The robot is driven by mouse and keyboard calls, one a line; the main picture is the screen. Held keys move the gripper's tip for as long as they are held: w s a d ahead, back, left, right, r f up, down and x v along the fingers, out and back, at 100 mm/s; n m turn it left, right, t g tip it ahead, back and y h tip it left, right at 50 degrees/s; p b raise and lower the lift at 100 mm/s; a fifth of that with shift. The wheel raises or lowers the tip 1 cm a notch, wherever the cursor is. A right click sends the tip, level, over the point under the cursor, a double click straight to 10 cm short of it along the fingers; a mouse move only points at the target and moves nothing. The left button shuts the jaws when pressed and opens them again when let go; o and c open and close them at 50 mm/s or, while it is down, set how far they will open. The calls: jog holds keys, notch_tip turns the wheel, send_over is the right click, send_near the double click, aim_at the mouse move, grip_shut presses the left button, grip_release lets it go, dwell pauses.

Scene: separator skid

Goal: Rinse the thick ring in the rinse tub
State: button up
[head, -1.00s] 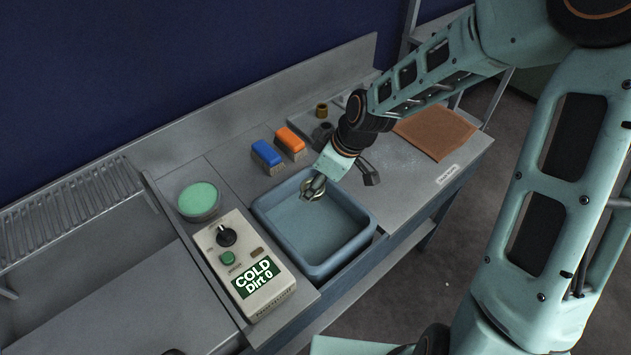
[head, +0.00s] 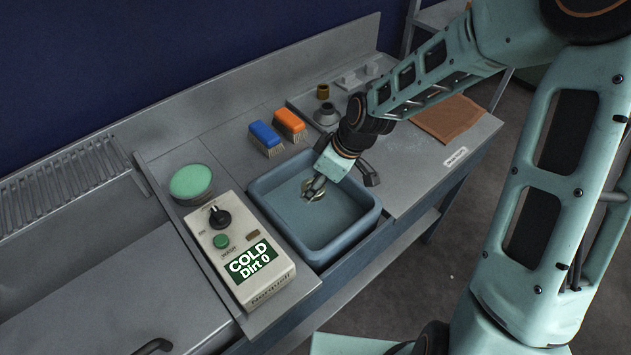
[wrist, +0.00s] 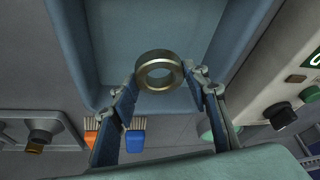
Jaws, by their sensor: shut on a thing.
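The thick ring (wrist: 160,87) is a dull metal ring, held between the two fingertips of my gripper (wrist: 159,75) in the wrist view. In the head view my gripper (head: 316,187) points down inside the outline of the blue-grey rinse tub (head: 345,246), near its back part. The ring (head: 309,194) shows there only small and partly behind the fingers. The tub's floor lies behind the ring in the wrist view. I cannot tell whether the ring touches the floor. No water surface can be made out.
A control box (head: 240,262) reading "COLD Dirt 0" stands left of the tub. A green round pad (head: 190,182), a blue brush (head: 264,135) and an orange brush (head: 290,122) lie behind. Dark fittings (head: 326,114) and a brown mat (head: 450,120) are farther right.

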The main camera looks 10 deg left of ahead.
jog(key=shift+f+b, duration=5.45)
jog(key=shift+f, duration=1.75)
jog(key=shift+s+f, duration=0.1)
jog(key=shift+s+d+f, duration=0.15)
jog(key=shift+d+f, duration=0.05)
jog(key=shift+f, duration=0.05)
jog(key=shift+r, duration=0.15)
jog(key=r+p, duration=0.2)
jog(key=r, duration=0.1)
jog(key=r+p, duration=0.2)
jog(key=shift+w+a, duration=0.15)
jog(key=shift+w, duration=0.15)
notch_tip(320, 180, up, 12)
jog(key=p, duration=1)
jog(key=shift+p, duration=0.3)
